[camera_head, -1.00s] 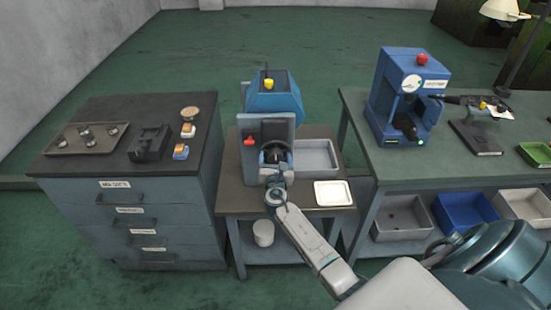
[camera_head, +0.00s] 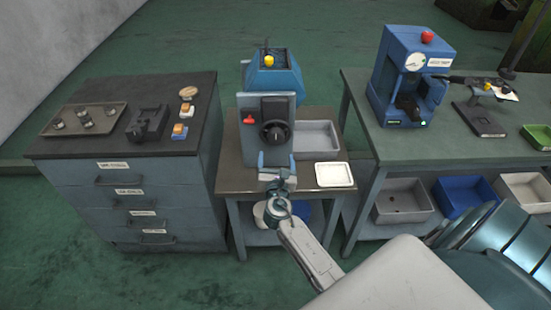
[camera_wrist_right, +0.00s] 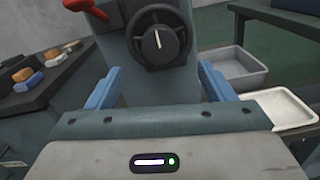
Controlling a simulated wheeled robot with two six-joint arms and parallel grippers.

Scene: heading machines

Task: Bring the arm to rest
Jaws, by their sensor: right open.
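My right arm comes in from the lower right in the head view. My right gripper (camera_head: 276,161) is open and empty in front of the blue-grey machine on the middle table. Its two blue fingers also show in the wrist view (camera_wrist_right: 160,82), spread apart with nothing between them. A black round knob (camera_head: 274,131) on the machine's front lies beyond the fingertips, clear of them. In the wrist view the knob (camera_wrist_right: 158,38) has a white pointer line standing nearly upright. My left gripper is not in view.
A red lever (camera_head: 248,120) sticks out left of the knob. A grey bin (camera_head: 316,137) and a white tray (camera_head: 334,175) sit to the right on the middle table. A drawer cabinet (camera_head: 125,200) stands left, a bench with a blue press (camera_head: 408,75) right. Floor shows in front.

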